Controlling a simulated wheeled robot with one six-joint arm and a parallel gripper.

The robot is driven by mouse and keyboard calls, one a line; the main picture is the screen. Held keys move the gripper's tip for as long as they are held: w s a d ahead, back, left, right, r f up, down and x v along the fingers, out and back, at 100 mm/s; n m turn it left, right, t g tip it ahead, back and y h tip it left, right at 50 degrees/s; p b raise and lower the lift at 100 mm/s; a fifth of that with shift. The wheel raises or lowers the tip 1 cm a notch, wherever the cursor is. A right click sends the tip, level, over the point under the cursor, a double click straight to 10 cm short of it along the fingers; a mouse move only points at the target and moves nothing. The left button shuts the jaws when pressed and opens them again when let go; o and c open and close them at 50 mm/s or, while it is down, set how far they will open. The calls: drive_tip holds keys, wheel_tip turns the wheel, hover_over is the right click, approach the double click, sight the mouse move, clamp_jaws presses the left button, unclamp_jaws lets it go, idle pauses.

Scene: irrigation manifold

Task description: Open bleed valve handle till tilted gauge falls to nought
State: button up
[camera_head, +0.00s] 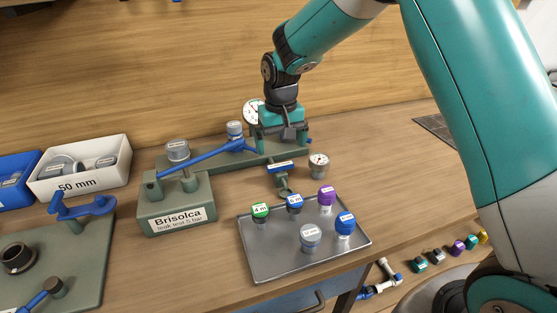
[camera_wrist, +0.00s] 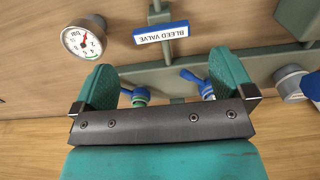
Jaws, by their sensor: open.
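My gripper (camera_head: 282,141) is open over the right end of the green manifold (camera_head: 214,160). In the wrist view its two teal fingers (camera_wrist: 163,68) stand wide apart. Between them, beyond the palm edge, show a blue handle end above a green ring (camera_wrist: 139,95) and a blue lever (camera_wrist: 197,80); I cannot tell whether either touches a finger. The BLEED VALVE label (camera_head: 281,167) is upside down in the wrist view (camera_wrist: 160,32). The tilted gauge (camera_head: 319,161) stands right of it; in the wrist view (camera_wrist: 84,38) its red needle is visible, its exact reading unclear.
Another dial (camera_head: 252,112) is partly behind my gripper. A metal tray (camera_head: 272,263) with several capped parts lies in front. The Brisolca test block (camera_head: 177,217) and a white bin (camera_head: 84,183) stand left.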

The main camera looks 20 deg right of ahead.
sight(280, 165)
wheel_tip(280, 165, down, 6)
drive_tip(key=shift+f+p, duration=0.2)
drive_tip(key=shift+p, duration=0.1)
drive_tip(key=shift+c, duration=0.5)
